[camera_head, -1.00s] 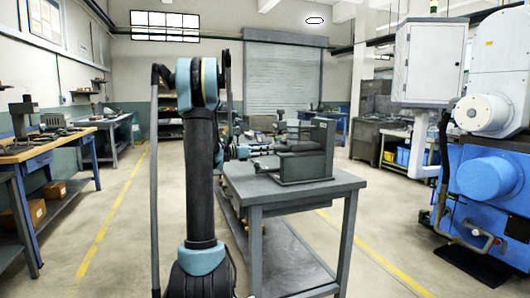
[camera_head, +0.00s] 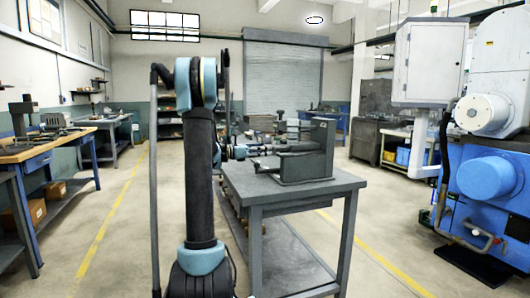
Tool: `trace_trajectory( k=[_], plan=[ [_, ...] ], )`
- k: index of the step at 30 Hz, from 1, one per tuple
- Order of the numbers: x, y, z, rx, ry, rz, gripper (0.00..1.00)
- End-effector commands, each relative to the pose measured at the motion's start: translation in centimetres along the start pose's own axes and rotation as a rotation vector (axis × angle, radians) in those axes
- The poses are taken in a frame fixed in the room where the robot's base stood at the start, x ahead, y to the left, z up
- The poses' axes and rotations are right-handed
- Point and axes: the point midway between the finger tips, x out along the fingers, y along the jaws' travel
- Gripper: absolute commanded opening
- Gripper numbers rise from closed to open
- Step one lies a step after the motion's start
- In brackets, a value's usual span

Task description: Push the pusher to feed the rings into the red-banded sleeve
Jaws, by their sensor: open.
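The grey ring grinder fixture (camera_head: 308,166) stands on a grey metal table (camera_head: 295,190), with a tall plate at its right end and a dark horizontal cylinder across its middle. My arm stands in front of the table's left side. My gripper (camera_head: 268,149) is at the left end of the fixture, level with the cylinder, pointing right. It is small here, but it is open. I cannot tell whether it touches the pusher. The pusher, rings and red-banded sleeve are too small or too dark to pick out.
My arm hides part of the table's left edge. The table's front top is bare. A blue machine (camera_head: 490,180) with a white cabinet (camera_head: 428,62) stands at the right. A wooden-topped workbench (camera_head: 45,148) stands at the left. The floor between is clear.

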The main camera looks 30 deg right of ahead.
Motion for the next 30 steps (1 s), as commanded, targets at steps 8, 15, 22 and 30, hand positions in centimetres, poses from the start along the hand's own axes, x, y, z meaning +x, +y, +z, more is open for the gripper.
trace_trajectory(
  k=[8,15,22,30],
  plan=[
    [-1.6,-0.1,0.0,0.0,0.0,-0.001,0.5],
    [-2.9,-0.1,0.0,0.0,0.0,-0.001,0.5],
    [-4.2,0.0,0.0,0.0,0.0,0.0,0.5],
    [-4.4,-0.1,0.0,0.0,0.0,-0.002,0.5]
  ],
)
